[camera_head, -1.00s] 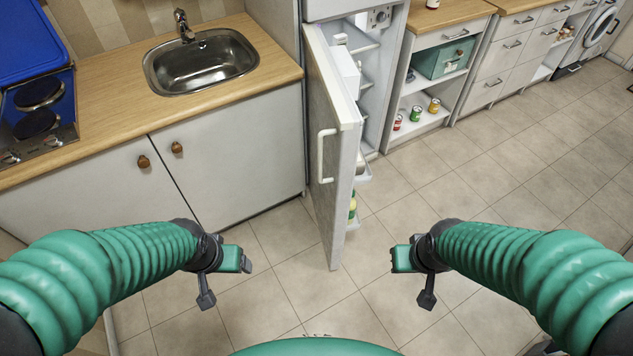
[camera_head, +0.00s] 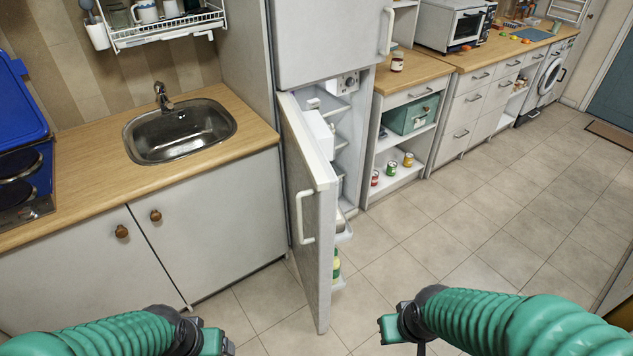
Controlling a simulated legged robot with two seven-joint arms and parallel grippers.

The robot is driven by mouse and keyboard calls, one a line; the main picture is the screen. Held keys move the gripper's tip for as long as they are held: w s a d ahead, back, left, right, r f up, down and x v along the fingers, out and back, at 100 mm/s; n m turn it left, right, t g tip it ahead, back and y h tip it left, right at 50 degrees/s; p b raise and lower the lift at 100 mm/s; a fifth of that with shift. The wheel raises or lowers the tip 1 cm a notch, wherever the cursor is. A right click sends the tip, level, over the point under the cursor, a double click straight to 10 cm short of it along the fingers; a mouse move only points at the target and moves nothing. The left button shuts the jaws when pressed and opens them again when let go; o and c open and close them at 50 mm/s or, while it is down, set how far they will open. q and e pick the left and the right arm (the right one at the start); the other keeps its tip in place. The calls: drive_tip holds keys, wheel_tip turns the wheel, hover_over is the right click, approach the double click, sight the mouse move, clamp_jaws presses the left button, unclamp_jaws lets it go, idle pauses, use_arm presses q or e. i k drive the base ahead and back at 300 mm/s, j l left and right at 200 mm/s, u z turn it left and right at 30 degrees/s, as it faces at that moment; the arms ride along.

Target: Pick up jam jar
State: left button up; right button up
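A small jar with dark reddish contents and a pale lid (camera_head: 397,62), which looks like the jam jar, stands upright on the wooden counter right of the fridge. My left gripper (camera_head: 213,342) is low in the view, in front of the sink cabinet and far from the jar. My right gripper (camera_head: 388,330) is low in the view, beyond the fridge door's lower edge to the right, also far from the jar. Nothing shows in either gripper. Their fingers are partly hidden, so their opening is unclear.
The fridge door (camera_head: 312,215) stands open into the room between my arms and the fridge. Cans (camera_head: 391,168) and a green box (camera_head: 410,115) sit on shelves below the jar's counter. A toaster oven (camera_head: 452,27) stands farther right. The tiled floor at right is clear.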

sight(397, 62)
drive_tip(key=z, duration=0.15)
drive_tip(key=i+l+z, duration=0.2)
drive_tip(key=z, duration=0.2)
drive_tip(key=i+l+z, duration=0.15)
drive_tip(key=i+z, duration=0.45)
drive_tip(key=z, duration=0.15)
drive_tip(key=i, duration=2.85)
drive_tip(key=i+l+u, duration=0.15)
drive_tip(key=i+u, duration=0.3)
drive_tip(key=i, duration=0.15)
drive_tip(key=i+l+u, duration=0.9)
drive_tip(key=i, duration=0.15)
